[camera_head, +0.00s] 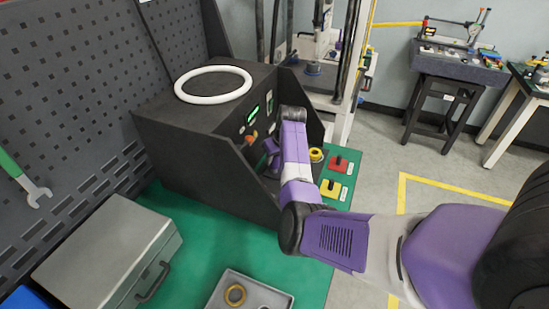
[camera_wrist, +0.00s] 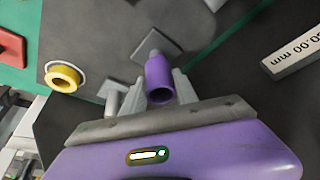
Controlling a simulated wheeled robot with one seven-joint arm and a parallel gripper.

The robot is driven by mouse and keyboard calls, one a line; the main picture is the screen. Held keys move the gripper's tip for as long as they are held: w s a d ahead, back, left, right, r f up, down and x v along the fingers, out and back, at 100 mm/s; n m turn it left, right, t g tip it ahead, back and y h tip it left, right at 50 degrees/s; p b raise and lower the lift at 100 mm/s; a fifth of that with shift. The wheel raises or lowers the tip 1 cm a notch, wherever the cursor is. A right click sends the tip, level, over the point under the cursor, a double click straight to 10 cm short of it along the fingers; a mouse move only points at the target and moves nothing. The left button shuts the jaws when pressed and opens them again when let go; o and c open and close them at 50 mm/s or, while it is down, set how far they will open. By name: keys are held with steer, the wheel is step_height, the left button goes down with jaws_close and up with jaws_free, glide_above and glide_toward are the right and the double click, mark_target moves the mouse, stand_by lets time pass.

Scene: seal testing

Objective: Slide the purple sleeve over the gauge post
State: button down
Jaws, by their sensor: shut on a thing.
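The purple sleeve (camera_wrist: 159,76) is between the fingers of my gripper (camera_wrist: 159,90) in the wrist view, with its open near end facing the camera. My gripper is shut on it. A grey post on a dark square base (camera_wrist: 152,42) shows just beyond the sleeve's far end, in line with it. I cannot tell whether the sleeve is around the post or only in front of it. A second, shorter grey post (camera_wrist: 113,100) stands to the left of the fingers. In the head view my gripper (camera_head: 270,150) is at the dark test station, and my arm hides most of the work area.
A yellow ring (camera_wrist: 63,78) lies left of the gripper. The dark station housing (camera_head: 185,140) has side walls and a white ring (camera_head: 213,85) on top. Red (camera_head: 340,164) and yellow (camera_head: 331,188) switches are at its right. A grey case (camera_head: 110,255) and a tray (camera_head: 275,297) stand on the green bench.

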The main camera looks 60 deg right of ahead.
steer(key=shift+f, duration=0.1)
steer(key=shift+f+b, duration=0.3)
steer(key=shift+f, duration=0.15)
steer(key=shift+f+b, duration=0.35)
steer(key=shift+f, duration=0.5)
stand_by(1.4)
steer(key=c, duration=0.9)
jaws_free()
step_height(320, 180, up, 6)
steer(key=p, duration=0.5)
steer(key=shift+r+p, duration=0.15)
steer(key=shift+p, duration=0.15)
steer(key=shift+r+p, duration=0.35)
steer(key=shift+r, duration=1)
steer(key=shift+s+f, duration=0.1)
